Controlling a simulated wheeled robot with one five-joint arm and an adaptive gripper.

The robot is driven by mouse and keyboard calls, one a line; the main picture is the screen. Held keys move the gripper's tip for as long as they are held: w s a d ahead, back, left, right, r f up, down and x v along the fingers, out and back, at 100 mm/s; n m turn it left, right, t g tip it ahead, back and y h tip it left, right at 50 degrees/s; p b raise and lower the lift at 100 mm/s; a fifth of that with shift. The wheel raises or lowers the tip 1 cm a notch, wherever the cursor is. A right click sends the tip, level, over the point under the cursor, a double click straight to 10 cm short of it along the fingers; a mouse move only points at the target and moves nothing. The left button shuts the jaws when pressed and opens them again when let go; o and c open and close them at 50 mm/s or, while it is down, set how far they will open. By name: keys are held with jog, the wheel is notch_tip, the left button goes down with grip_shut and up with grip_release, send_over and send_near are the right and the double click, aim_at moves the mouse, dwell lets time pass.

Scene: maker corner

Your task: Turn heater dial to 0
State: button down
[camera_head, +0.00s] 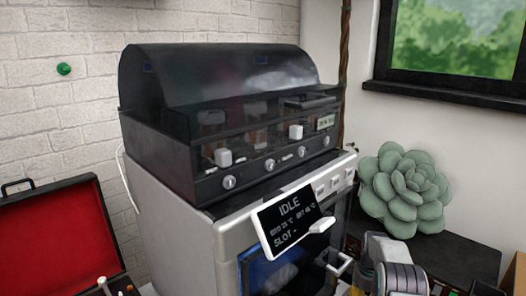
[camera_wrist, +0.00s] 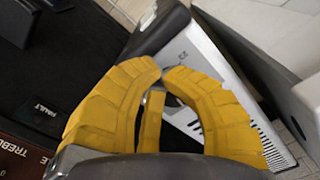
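A black unit with a curved hood (camera_head: 215,85) sits on a pale grey machine in the head view. Its front has several small round silver dials, among them a left one (camera_head: 229,182) and a middle one (camera_head: 270,165). I cannot tell which, if any, is the heater dial, and their settings are too small to read. In the wrist view, my gripper (camera_wrist: 164,72) has yellow curved fingers with tips close together and a small gap between them. Nothing is visibly held. A white vented casing (camera_wrist: 205,65) lies beyond the fingers. No dial is clearly visible there.
A tilted screen (camera_head: 289,222) reading IDLE is on the machine's front. A red-lined open case (camera_head: 50,230) is at left; a green succulent (camera_head: 405,190) is at right. The wrist view shows a dark panel (camera_wrist: 45,60) at left and a grey surface (camera_wrist: 295,105) at right.

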jog(key=shift+s+d+f, duration=0.25)
jog(key=shift+s+d, duration=0.05)
jog(key=shift+d, duration=0.15)
jog(key=shift+a+r+p, duration=0.15)
jog(key=shift+r+p, duration=1.95)
jog(key=shift+r, duration=1.05)
